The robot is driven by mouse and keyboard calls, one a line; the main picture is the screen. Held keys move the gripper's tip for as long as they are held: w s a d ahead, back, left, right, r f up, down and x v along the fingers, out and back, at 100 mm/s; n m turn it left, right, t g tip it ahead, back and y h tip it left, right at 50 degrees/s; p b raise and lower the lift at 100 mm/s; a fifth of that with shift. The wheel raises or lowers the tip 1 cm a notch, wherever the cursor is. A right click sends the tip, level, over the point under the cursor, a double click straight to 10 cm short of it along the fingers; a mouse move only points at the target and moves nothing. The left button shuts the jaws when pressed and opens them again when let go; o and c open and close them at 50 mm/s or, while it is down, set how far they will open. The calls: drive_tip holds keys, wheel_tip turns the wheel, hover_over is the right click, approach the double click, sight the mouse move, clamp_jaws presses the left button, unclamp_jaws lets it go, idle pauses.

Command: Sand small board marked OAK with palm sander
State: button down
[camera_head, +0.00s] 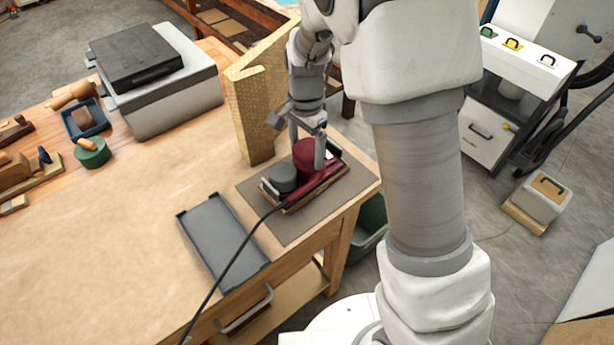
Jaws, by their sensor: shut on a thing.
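My gripper (308,147) is shut on the dark red palm sander (308,155), with its fingers pointing down around the red body. A dark grey round part (283,177) is beside the red body, and a black cord runs from there toward the front left. The sander is over a grey mat (284,229) at the right corner of the workbench. A thin wood-coloured edge shows under the sander, perhaps a small board; most of it is hidden. I cannot read any OAK marking, nor tell whether the sander touches the wood.
An empty dark grey tray (222,240) lies left of the mat. A tall bent wood piece (254,110) stands close behind the gripper. A grey machine (160,85) and hand tools are at the back left. The front left bench top is clear except for the cord.

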drive_tip(key=shift+w+d, duration=0.15)
drive_tip(key=shift+d, duration=0.05)
drive_tip(key=shift+w+d, duration=0.2)
drive_tip(key=shift+d, duration=0.05)
drive_tip(key=shift+d, duration=0.1)
drive_tip(key=shift+w+d, duration=0.25)
drive_tip(key=shift+w, duration=0.05)
drive_tip(key=shift+w+d+r, duration=0.1)
drive_tip(key=shift+d, duration=0.05)
drive_tip(key=shift+a, duration=0.2)
drive_tip(key=shift+s+a, duration=0.3)
drive_tip(key=shift+s+a, duration=0.5)
drive_tip(key=shift+a, duration=0.05)
idle(0.5)
drive_tip(key=shift+w+d, duration=0.15)
drive_tip(key=shift+d, duration=0.05)
